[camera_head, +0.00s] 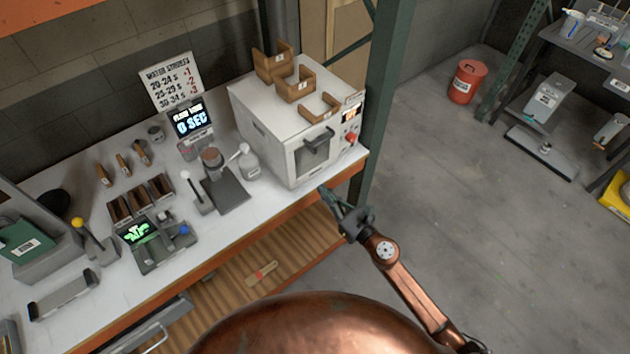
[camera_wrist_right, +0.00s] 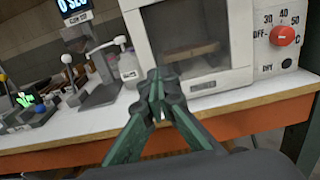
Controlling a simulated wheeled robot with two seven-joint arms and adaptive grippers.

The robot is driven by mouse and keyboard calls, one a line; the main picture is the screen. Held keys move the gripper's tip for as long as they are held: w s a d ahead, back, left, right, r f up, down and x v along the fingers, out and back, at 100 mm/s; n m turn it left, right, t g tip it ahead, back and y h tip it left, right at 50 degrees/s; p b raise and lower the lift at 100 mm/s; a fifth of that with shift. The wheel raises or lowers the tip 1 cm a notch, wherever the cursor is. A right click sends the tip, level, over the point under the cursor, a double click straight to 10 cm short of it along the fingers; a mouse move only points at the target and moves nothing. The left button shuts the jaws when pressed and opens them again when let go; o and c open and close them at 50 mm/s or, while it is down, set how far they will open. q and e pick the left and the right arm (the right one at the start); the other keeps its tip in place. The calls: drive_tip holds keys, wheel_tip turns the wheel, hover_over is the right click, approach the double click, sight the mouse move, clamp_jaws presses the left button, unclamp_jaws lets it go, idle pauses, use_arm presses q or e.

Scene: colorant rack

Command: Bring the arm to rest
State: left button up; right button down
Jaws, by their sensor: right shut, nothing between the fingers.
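My right gripper (camera_head: 325,192) is shut and empty. In the head view it hangs in front of the bench's front edge, just below the white oven. The right wrist view shows its green fingers (camera_wrist_right: 158,85) closed together in front of the bench edge and the oven. My right arm reaches up to it from the bottom right of the head view. My left gripper is not in view.
The white oven (camera_head: 261,125) with a red knob stands at the right end of the bench (camera_head: 225,228). Wooden holders (camera_head: 297,86) sit on it. A dispenser, a display and several small tools stand further left.

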drive_tip(key=v, duration=0.2)
drive_tip(key=shift+s+d, duration=0.2)
drive_tip(key=shift+s, duration=0.15)
